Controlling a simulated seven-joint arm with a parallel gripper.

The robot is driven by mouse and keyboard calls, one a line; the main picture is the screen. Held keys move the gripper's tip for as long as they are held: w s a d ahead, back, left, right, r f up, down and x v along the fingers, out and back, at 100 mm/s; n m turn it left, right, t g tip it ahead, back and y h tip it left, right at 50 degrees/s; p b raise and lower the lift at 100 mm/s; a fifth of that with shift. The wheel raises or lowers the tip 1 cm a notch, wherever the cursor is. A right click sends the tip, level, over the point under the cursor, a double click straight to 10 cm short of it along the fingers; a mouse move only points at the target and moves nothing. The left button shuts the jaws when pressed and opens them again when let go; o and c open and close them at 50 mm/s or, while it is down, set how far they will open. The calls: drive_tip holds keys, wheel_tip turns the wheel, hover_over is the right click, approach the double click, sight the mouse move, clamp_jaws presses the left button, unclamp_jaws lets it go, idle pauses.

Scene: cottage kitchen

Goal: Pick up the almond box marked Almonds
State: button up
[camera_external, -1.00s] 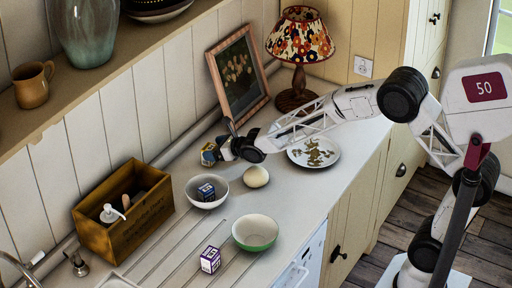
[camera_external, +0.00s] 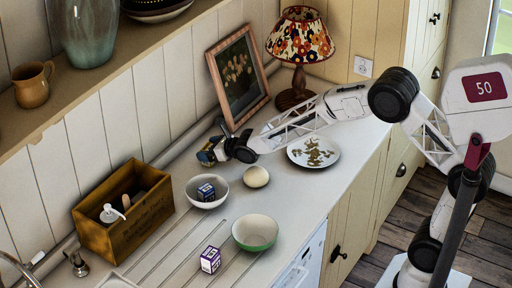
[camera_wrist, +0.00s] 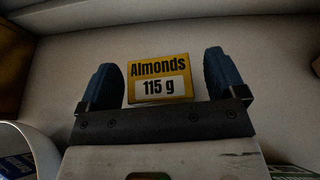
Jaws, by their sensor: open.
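The almond box (camera_wrist: 160,68) is yellow, with the word Almonds and a white panel reading 115 g. In the wrist view it lies between the two blue fingers of my gripper (camera_wrist: 165,75), with a gap on each side. A small yellow patch of the box (camera_external: 206,157) shows there, mostly hidden by the gripper. I cannot tell whether the fingers touch it.
A white bowl (camera_external: 193,196) holding a small blue box (camera_external: 206,191) stands close in front. A round cream object (camera_external: 256,177), a plate (camera_external: 300,163), a green bowl (camera_external: 256,245) and a purple-white box (camera_external: 210,260) share the counter (camera_external: 290,205). A wooden crate (camera_external: 140,222) stands left.

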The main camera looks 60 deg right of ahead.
drive_tip(key=c, duration=1.1)
drive_tip(key=shift+o, duration=0.2)
drive_tip(key=shift+r, duration=5.05)
